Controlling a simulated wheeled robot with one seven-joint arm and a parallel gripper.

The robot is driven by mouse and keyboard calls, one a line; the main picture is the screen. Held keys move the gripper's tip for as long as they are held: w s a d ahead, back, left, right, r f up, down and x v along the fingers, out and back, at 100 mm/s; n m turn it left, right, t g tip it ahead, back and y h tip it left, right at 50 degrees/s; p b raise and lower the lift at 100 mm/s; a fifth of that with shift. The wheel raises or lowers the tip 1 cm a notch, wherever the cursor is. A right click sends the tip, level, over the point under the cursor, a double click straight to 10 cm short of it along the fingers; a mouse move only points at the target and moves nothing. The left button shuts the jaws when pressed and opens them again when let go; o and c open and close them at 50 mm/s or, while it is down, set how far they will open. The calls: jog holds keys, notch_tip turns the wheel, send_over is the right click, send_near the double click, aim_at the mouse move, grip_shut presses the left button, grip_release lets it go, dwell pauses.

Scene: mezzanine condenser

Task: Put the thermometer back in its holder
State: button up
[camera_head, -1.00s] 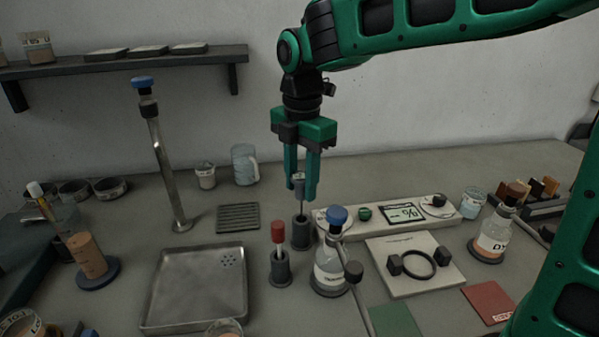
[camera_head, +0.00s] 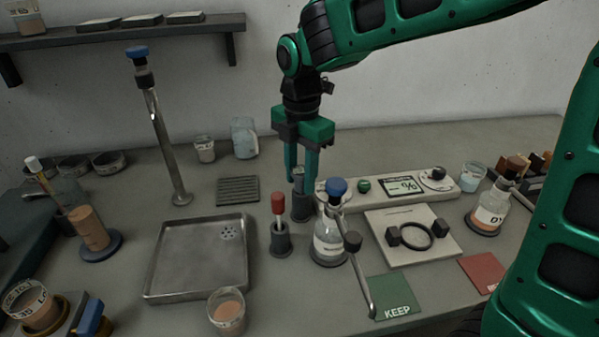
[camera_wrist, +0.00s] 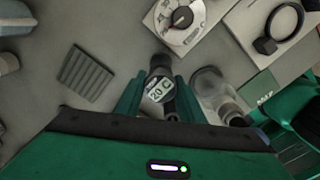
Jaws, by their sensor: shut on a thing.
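The thermometer (camera_head: 298,180) has a small grey head, and its round display (camera_wrist: 158,89) faces up in the wrist view. My gripper (camera_head: 302,174) is shut on this head; its fingers stand on either side of it in the wrist view (camera_wrist: 160,82). The holder (camera_head: 302,208) is a dark grey upright cylinder on the bench, directly under the head. Almost no probe shows between head and holder, so the probe appears to be inside. I cannot tell whether the head rests on the rim.
A red-capped tool in its stand (camera_head: 280,238) and a blue-stoppered flask (camera_head: 328,240) stand close in front. A white instrument panel (camera_head: 445,183) lies to the right. A metal tray (camera_head: 165,290) lies to the left, with a ribbed grey mat (camera_head: 238,190) behind.

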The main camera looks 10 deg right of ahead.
jog(key=o, duration=1.3)
